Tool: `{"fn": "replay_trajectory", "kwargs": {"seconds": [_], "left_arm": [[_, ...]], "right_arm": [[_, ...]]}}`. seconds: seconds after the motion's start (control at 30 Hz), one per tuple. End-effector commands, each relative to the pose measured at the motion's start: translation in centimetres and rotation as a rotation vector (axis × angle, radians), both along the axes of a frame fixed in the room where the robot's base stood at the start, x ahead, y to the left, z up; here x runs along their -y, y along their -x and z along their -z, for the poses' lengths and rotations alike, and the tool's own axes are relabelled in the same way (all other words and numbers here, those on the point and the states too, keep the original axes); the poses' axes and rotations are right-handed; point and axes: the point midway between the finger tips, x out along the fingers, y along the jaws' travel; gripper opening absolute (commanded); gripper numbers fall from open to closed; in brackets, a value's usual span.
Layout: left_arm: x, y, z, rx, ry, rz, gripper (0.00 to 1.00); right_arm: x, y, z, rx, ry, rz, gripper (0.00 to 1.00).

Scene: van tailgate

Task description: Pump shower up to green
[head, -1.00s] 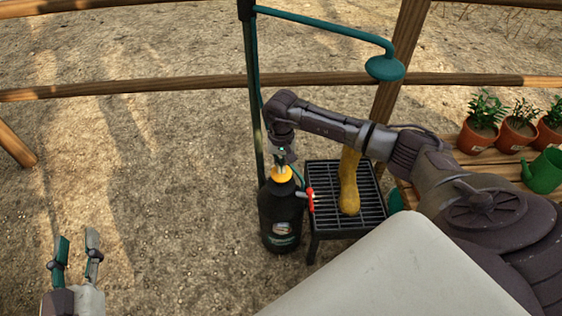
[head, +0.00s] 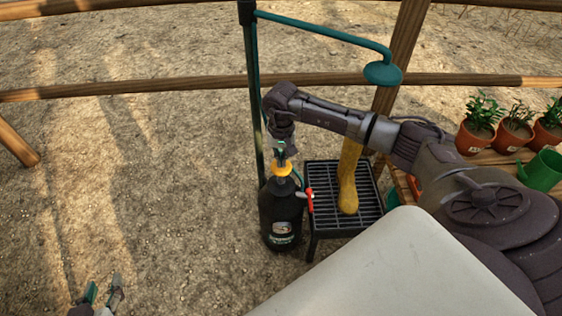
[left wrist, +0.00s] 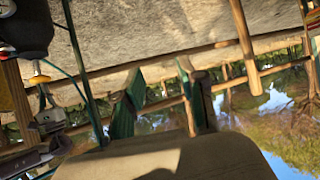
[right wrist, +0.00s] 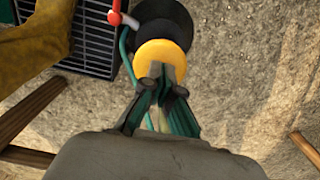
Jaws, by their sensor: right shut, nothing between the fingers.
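The black pump bottle (head: 281,215) of the shower stands upright on the ground, with a yellow part (head: 283,169) at its top. A red fitting (head: 309,200) is beside it, and a green hose shows next to the yellow part (right wrist: 160,58) in the right wrist view. My right gripper (head: 280,148) is just above the yellow part, pointing down. Its fingers (right wrist: 160,85) are shut with nothing between them, overlapping the yellow part in view. I cannot read any gauge or green mark. My left gripper (head: 104,293) is open and empty at the lower left, away from the bottle; its fingers (left wrist: 160,100) are apart.
A black grated stand (head: 328,222) right of the bottle carries a yellow boot (head: 348,190). A green shower pole (head: 253,100) rises behind, with its shower head (head: 383,74). Plant pots (head: 474,137) and a green watering can (head: 541,169) stand right. The ground left is clear.

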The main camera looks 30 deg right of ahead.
Motion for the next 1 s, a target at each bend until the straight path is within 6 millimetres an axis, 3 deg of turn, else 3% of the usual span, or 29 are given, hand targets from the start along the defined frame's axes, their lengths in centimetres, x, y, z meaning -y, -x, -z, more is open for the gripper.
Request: {"fn": "replay_trajectory", "kwargs": {"seconds": [0.5,1.0], "left_arm": [[-1.4,3.5,3.0,-0.246,-0.056,-0.018,0.4],[-1.5,3.7,3.3,-0.261,-0.059,-0.02,0.4]], "right_arm": [[0.0,0.1,-1.7,-0.001,0.0,0.0,0.0],[0.0,0.0,-1.7,0.001,0.001,0.0,0.0]]}}
